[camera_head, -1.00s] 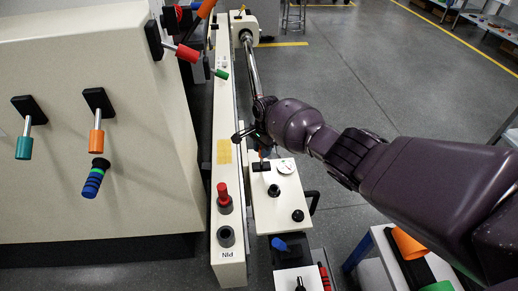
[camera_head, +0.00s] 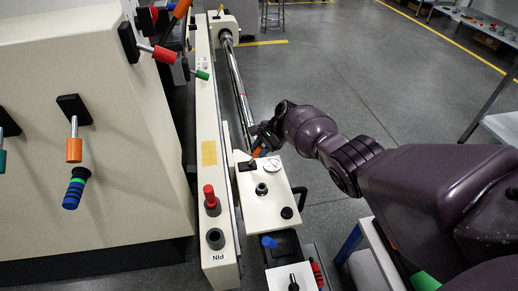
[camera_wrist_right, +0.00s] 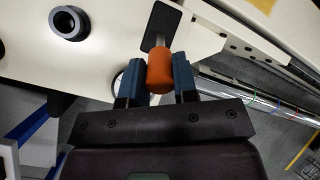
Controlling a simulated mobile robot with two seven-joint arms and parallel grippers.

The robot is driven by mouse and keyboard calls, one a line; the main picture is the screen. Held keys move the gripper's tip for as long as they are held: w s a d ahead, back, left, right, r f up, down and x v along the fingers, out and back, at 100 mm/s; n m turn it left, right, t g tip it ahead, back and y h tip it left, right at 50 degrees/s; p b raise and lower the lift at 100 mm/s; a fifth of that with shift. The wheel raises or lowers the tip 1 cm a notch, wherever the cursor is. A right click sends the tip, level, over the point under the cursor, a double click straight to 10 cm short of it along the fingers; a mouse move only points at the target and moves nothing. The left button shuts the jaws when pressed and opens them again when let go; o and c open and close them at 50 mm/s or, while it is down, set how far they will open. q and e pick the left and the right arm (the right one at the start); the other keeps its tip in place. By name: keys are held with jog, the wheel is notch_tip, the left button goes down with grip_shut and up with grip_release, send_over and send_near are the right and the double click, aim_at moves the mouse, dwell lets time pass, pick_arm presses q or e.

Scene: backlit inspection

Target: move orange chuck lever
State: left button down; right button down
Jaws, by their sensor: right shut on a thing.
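My right gripper (camera_head: 262,145) is at the far end of the cream carriage box (camera_head: 270,200). It is shut on an orange lever handle (camera_wrist_right: 160,72), with a blue finger on each side in the right wrist view. The handle also shows in the head view (camera_head: 257,152), partly hidden by the gripper. It rises from a black base plate (camera_head: 248,165) beside a white dial (camera_head: 272,164). A second orange-handled lever (camera_head: 73,150) hangs on the cream cabinet at left, apart from the gripper. My left gripper is not in view.
A shiny rod (camera_head: 238,85) runs beyond the gripper. Open floor (camera_head: 350,80) lies beyond.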

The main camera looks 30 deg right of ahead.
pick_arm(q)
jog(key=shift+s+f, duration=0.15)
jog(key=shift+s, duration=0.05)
pick_arm(e)
jog(key=c, duration=0.9)
grip_release()
jog(key=shift+f, duration=0.1)
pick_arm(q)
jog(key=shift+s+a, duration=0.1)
pick_arm(e)
jog(key=shift+d+r, duration=0.1)
jog(key=shift+r, duration=0.15)
pick_arm(q)
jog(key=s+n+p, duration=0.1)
jog(key=p, duration=0.2)
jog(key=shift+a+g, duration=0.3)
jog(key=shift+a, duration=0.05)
pick_arm(e)
jog(key=v, duration=1)
jog(key=shift+s+d+r, duration=0.1)
jog(key=shift+d, duration=0.05)
